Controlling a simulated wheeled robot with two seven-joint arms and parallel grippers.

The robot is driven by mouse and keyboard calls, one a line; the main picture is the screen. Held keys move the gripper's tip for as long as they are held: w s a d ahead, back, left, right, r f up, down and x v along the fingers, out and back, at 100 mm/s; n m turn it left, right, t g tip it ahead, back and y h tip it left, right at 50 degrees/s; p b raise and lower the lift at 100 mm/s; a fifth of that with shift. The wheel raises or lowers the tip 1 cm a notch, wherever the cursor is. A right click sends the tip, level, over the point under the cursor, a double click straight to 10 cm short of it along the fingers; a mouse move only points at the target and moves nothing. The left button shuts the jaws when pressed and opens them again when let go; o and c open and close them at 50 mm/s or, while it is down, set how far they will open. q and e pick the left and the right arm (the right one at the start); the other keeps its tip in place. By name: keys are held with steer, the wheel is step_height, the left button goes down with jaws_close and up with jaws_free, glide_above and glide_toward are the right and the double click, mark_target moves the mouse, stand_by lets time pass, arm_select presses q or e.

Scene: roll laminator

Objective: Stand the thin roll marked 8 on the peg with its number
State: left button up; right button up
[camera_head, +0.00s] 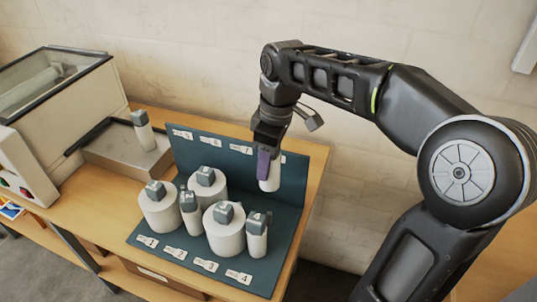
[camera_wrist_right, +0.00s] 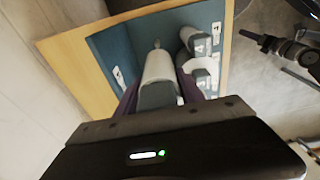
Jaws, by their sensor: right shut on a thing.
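My right gripper (camera_head: 266,168) is shut on a thin white roll with a grey end (camera_head: 269,184), held roughly upright over the back right part of the dark teal board (camera_head: 285,215). In the right wrist view the roll (camera_wrist_right: 159,68) sits between the purple fingers (camera_wrist_right: 158,100). A small grey tip (camera_wrist_right: 157,44) shows at its far end; I cannot tell whether it is a peg. The roll's number is not readable. A label (camera_head: 283,158) beside the gripper is partly hidden. A dark jointed arm part (camera_wrist_right: 285,47), apparently my left, shows in the wrist view; its jaw state is unclear.
Thick rolls (camera_head: 160,210) and thin rolls (camera_head: 257,240) stand on the board's front and left part, close together. Another thin roll (camera_head: 144,133) stands on a metal tray (camera_head: 112,155) by the laminator (camera_head: 60,110).

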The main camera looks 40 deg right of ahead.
steer(key=shift+f, duration=0.1)
steer(key=b, duration=0.8)
glide_above(268, 213)
step_height(268, 213, down, 10)
steer(key=shift+f, duration=0.1)
steer(key=shift+f+b, duration=0.95)
steer(key=shift+f, duration=0.15)
steer(key=shift+f, duration=0.2)
steer(key=shift+f+b, duration=1.15)
steer(key=shift+f, duration=0.25)
steer(key=o, duration=1.5)
